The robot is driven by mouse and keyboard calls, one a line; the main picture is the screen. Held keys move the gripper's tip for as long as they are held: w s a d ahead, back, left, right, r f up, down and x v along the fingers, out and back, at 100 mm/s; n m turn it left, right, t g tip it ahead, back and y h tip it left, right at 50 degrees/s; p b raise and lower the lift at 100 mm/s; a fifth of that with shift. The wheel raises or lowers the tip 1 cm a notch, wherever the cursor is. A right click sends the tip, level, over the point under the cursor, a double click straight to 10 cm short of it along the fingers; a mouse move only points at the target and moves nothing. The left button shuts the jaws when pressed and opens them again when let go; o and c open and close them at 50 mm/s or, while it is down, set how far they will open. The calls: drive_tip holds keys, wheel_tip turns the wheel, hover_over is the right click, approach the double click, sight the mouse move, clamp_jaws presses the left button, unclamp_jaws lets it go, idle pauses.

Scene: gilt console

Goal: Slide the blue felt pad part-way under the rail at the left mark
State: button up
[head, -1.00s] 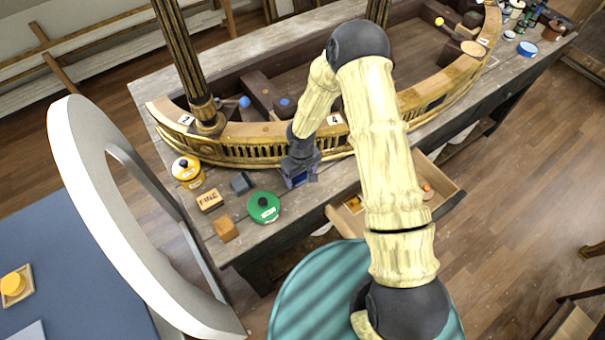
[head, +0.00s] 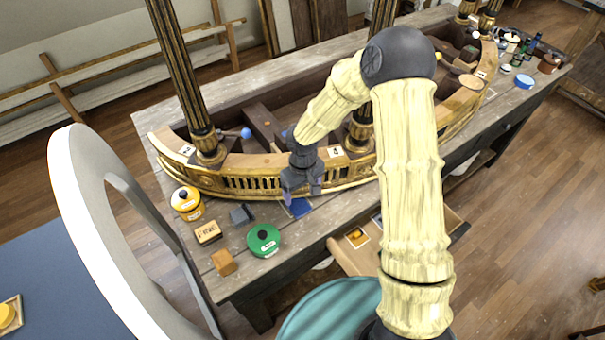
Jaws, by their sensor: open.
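The blue felt pad (head: 299,208) lies flat on the grey table top, close against the front foot of the curved gilt rail (head: 252,184). My gripper hides the pad's far edge, so I cannot tell whether any of it is under the rail. My gripper (head: 302,190) points down, open and empty, just above the pad and in front of the rail. It appears clear of the pad. Number cards sit on top of the rail, one at the left (head: 187,149) and one marked 4 (head: 336,152). I cannot make out a left mark on the table.
Left of the pad stand a dark block (head: 241,214), a green tin (head: 263,240), a block marked FINE (head: 208,232), a yellow tin (head: 186,203) and a wooden cube (head: 224,263). An open drawer (head: 347,258) juts out below the table's front edge.

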wheel_tip(320, 180, up, 8)
drive_tip(key=shift+b, duration=0.35)
idle(0.4)
drive_tip(key=s+d+r+m+t, duration=0.1)
drive_tip(key=s+d+r+m, duration=0.2)
drive_tip(key=s+d, duration=0.3)
drive_tip(key=s+d+r+m+t, duration=0.1)
drive_tip(key=s+d+r+m, duration=0.2)
drive_tip(key=s+d+r, duration=0.2)
drive_tip(key=s+d, duration=0.2)
drive_tip(key=d, duration=0.2)
drive_tip(key=shift+r+m+t, duration=0.25)
drive_tip(key=shift+m+t, duration=0.05)
drive_tip(key=shift+m, duration=0.1)
drive_tip(key=shift+s, duration=0.15)
drive_tip(key=shift+c, duration=0.5)
